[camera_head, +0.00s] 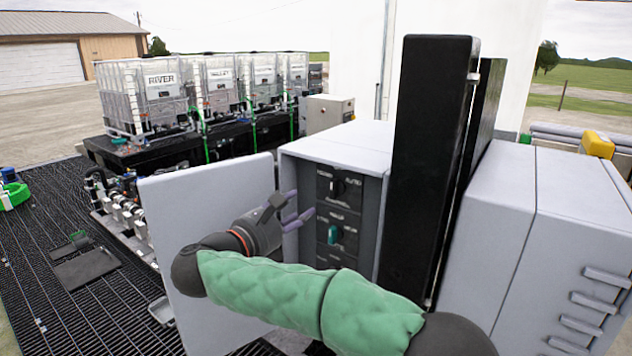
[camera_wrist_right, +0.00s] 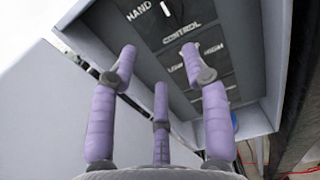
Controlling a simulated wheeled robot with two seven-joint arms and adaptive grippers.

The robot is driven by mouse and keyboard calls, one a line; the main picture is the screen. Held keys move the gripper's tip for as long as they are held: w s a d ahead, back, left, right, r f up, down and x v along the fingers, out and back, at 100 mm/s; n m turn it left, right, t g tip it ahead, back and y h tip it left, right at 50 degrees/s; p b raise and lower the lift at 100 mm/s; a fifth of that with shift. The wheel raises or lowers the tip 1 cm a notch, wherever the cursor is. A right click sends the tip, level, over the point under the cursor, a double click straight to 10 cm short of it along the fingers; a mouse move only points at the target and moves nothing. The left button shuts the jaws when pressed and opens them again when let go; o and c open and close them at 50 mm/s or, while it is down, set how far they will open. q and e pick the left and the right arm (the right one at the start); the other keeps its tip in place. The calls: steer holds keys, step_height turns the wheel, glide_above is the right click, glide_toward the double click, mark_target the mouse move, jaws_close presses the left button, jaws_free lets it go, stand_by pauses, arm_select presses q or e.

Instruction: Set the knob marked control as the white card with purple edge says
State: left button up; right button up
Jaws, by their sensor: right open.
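The dark panel (camera_head: 322,217) sits inside an open grey cabinet. Its upper black knob (camera_head: 338,187) has words to either side, and in the right wrist view its white pointer line (camera_wrist_right: 165,8) shows near HAND. The word CONTROL (camera_wrist_right: 182,35) stands below that knob, above LOW and HIGH. A teal knob (camera_head: 335,235) sits lower on the panel. My right gripper (camera_head: 297,208) is open and empty, left of the knobs and apart from them; its purple fingers (camera_wrist_right: 158,53) spread before the panel. No white card with purple edge is visible. My left gripper is out of view.
The cabinet's open door (camera_head: 205,225) stands left of my right gripper. A tall black slab (camera_head: 430,150) rises just right of the panel, with another grey cabinet (camera_head: 545,230) beyond.

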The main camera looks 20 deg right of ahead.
mark_target(330, 191)
steer(key=p+x, duration=0.1)
steer(key=x, duration=0.2)
steer(key=s+p+x, duration=0.1)
steer(key=x, duration=0.2)
steer(key=d+p+x, duration=0.1)
steer(key=x, duration=0.2)
steer(key=shift+s+r+p, duration=0.3)
steer(key=shift+r+p, duration=0.05)
steer(key=shift+r, duration=0.05)
steer(key=shift+w+d+f, duration=0.15)
steer(key=shift+w+f, duration=0.05)
steer(key=shift+w, duration=0.25)
steer(key=shift+s+r, duration=0.1)
steer(key=shift+s, duration=0.1)
steer(key=c, duration=0.5)
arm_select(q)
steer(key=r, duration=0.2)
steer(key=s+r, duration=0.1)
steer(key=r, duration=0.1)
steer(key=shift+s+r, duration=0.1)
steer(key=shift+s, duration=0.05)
arm_select(e)
jaws_close()
